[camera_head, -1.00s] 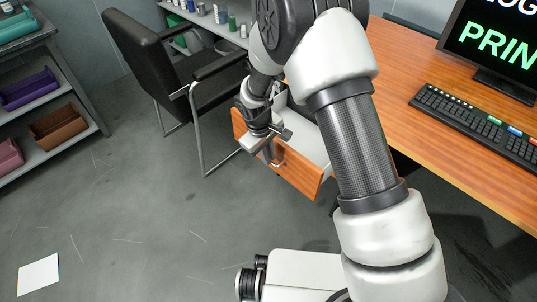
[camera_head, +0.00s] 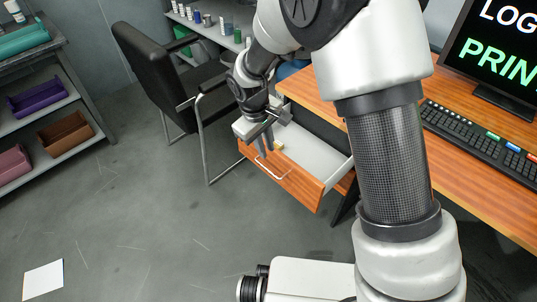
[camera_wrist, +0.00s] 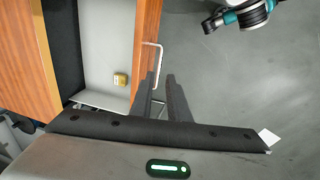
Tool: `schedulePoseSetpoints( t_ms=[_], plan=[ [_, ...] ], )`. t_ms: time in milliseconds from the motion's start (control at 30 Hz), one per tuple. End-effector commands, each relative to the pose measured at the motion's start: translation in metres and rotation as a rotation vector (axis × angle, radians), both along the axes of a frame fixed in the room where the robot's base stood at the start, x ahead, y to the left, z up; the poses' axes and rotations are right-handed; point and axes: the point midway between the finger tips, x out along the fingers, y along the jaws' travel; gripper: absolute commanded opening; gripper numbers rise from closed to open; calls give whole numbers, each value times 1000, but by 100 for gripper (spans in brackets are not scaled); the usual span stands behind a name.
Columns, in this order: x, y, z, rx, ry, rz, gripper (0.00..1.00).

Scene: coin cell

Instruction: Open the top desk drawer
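The top desk drawer (camera_head: 318,158) is pulled well out from the wooden desk, with its pale inside showing. Its orange wood front (camera_head: 300,188) carries a light bar handle (camera_head: 272,168); the handle also shows in the wrist view (camera_wrist: 158,60). My gripper (camera_head: 262,150) is at the left end of the drawer front, close to the handle's end. In the wrist view, my gripper's two dark fingers (camera_wrist: 162,78) are apart, with part of the handle showing near and between their tips. Whether they touch it I cannot tell.
A black chair (camera_head: 160,75) stands to the left of the drawer. A keyboard (camera_head: 480,143) and a monitor (camera_head: 500,50) are on the desk (camera_head: 320,88). The floor in front of the drawer is clear.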

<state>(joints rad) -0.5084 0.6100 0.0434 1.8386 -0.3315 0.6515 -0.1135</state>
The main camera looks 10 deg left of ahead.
Motion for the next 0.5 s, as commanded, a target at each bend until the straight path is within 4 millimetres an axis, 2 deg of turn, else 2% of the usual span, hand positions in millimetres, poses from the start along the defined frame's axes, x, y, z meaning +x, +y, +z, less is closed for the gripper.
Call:
schedulePoseSetpoints(
  t_ms=[33,200,500],
  plan=[
    [-1,2,13,2,-3,1,15],
    [-5,4,36,1,0,1,15],
    [-7,5,45,0,0,1,15]
  ],
)
